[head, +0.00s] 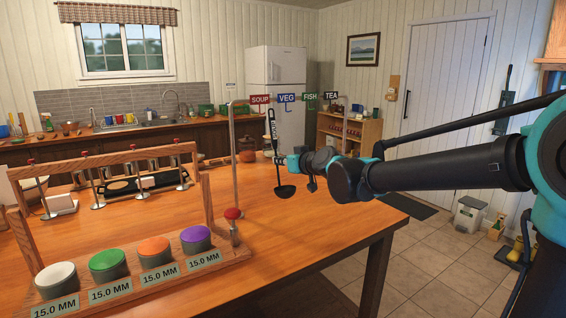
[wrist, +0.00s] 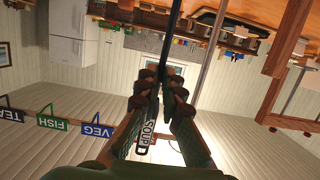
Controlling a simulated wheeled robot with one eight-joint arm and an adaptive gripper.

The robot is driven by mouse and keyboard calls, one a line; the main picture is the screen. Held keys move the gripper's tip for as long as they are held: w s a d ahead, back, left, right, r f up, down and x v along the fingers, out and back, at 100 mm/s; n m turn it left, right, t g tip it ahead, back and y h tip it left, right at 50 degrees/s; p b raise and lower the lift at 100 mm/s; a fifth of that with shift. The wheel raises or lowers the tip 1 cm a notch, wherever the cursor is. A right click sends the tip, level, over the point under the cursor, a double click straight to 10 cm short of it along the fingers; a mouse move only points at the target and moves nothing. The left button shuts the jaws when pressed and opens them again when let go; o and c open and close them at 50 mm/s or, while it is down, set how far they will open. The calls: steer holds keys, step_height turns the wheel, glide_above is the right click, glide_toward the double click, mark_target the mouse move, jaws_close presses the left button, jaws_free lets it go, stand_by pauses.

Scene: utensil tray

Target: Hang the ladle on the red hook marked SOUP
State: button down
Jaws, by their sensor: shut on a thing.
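The ladle is black and upright in the head view, with its bowl (head: 285,191) low and its handle (head: 271,122) up, just below the signs. My gripper (head: 281,160) is shut on the handle. In the wrist view the fingers (wrist: 164,95) close around the dark shaft (wrist: 173,40), and the handle end (wrist: 148,132) reads SOUP. The red SOUP sign (head: 260,99) is at the left of the sign row; its hook is too small to make out. A thin red curved piece (wrist: 175,146) shows past the fingers. I cannot tell whether the handle touches the hook.
The VEG (head: 286,98), FISH (head: 310,96) and TEA (head: 331,95) signs share the rail. A metal post (head: 234,160) stands left of the ladle. The table (head: 310,225) is clear below the ladle.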

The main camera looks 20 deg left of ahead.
steer(key=x, duration=0.7)
steer(key=shift+r, duration=0.15)
stand_by(0.6)
stand_by(0.6)
